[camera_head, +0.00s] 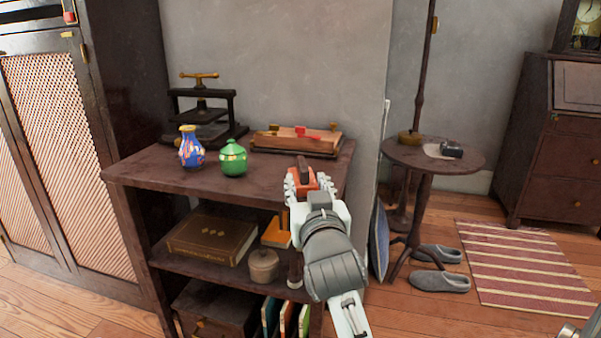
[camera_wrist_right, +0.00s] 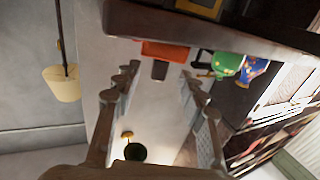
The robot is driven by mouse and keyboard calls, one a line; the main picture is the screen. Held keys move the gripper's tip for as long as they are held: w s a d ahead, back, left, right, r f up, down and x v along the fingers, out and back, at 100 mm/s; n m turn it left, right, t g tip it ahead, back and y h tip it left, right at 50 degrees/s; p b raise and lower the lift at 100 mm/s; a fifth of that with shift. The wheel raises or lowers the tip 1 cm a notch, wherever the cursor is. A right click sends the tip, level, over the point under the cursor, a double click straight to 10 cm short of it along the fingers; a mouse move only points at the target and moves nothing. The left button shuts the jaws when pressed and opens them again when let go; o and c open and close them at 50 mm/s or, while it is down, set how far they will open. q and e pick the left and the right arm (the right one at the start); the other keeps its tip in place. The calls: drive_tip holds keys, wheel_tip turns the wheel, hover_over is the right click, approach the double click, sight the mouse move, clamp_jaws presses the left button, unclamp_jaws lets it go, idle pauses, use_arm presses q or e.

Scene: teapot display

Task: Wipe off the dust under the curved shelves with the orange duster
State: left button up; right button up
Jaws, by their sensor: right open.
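The orange duster (camera_head: 303,180), an orange block with a dark handle, lies at the front right of the dark shelf unit's top. My right gripper (camera_head: 301,190) is open just in front of it. In the right wrist view the duster (camera_wrist_right: 165,50) shows beyond and between the two spread fingers of my right gripper (camera_wrist_right: 158,75), with its dark handle toward me. I see no contact between them. My left gripper is out of view. I cannot make out curved shelves or dust.
On the shelf top (camera_head: 160,172) stand a blue vase (camera_head: 191,148), a green jar (camera_head: 233,158), a dark press (camera_head: 202,112) and a wooden tray (camera_head: 297,142). Below are a brown book (camera_head: 212,240) and a lidded pot (camera_head: 263,265). A round table (camera_head: 450,165) stands right.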

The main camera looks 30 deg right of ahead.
sight(303, 169)
drive_tip(key=x, duration=0.7)
drive_tip(key=shift+w, duration=0.1)
drive_tip(key=shift+c, duration=0.3)
clamp_jaws()
